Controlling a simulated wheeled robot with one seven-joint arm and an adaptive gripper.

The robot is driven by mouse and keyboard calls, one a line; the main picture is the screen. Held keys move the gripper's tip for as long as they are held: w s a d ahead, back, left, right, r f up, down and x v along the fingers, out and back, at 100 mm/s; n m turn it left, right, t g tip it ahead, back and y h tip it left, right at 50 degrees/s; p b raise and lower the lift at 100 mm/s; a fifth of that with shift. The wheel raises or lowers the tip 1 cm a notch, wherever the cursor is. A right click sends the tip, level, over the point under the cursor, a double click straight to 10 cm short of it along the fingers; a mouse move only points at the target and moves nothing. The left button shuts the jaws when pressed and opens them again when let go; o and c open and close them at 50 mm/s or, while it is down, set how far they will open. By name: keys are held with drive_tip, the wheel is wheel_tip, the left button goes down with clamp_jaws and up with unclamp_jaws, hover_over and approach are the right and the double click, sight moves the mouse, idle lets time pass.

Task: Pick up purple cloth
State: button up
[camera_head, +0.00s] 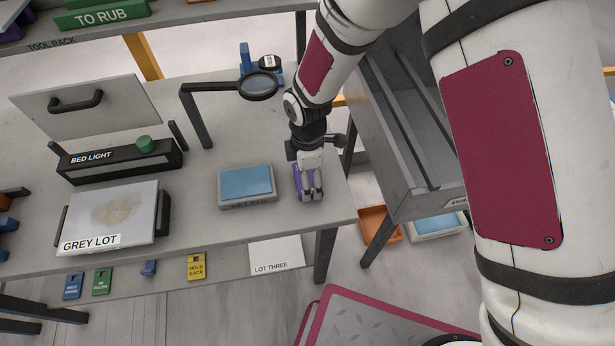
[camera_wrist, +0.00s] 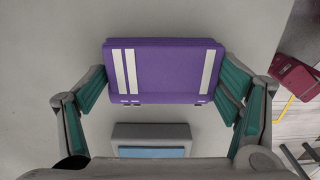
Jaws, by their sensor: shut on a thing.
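The purple cloth (camera_wrist: 165,70) is a folded, block-like bundle with pale stripes near both ends. In the wrist view it fills the space between the two finger pads of my gripper (camera_wrist: 164,88), which is shut on its left and right ends. In the head view my gripper (camera_head: 309,192) points down at the right end of the grey slab table, with the purple cloth (camera_head: 297,181) partly hidden behind the fingers. The cloth is at or very near the table top; I cannot tell whether it touches.
A grey tray with a blue pad (camera_head: 246,184) sits just left of my gripper. A magnifier on a stand (camera_head: 258,86) is behind it. The grey lot plate (camera_head: 112,215) and bed light (camera_head: 120,160) are further left. The table's right edge is close; a grey cabinet (camera_head: 405,130) stands beyond.

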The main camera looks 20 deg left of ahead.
drive_tip(key=shift+w+r, duration=0.1)
drive_tip(key=shift+r, duration=0.65)
wheel_tip(320, 180, up, 2)
drive_tip(key=shift+r+b, duration=0.1)
drive_tip(key=shift+b, duration=0.45)
drive_tip(key=s+d+r+b, duration=0.1)
drive_tip(key=s, duration=1.5)
drive_tip(key=shift+d+r, duration=0.15)
drive_tip(key=shift+d, duration=0.15)
drive_tip(key=shift+o, duration=1.1)
drive_tip(key=shift+c, duration=0.5)
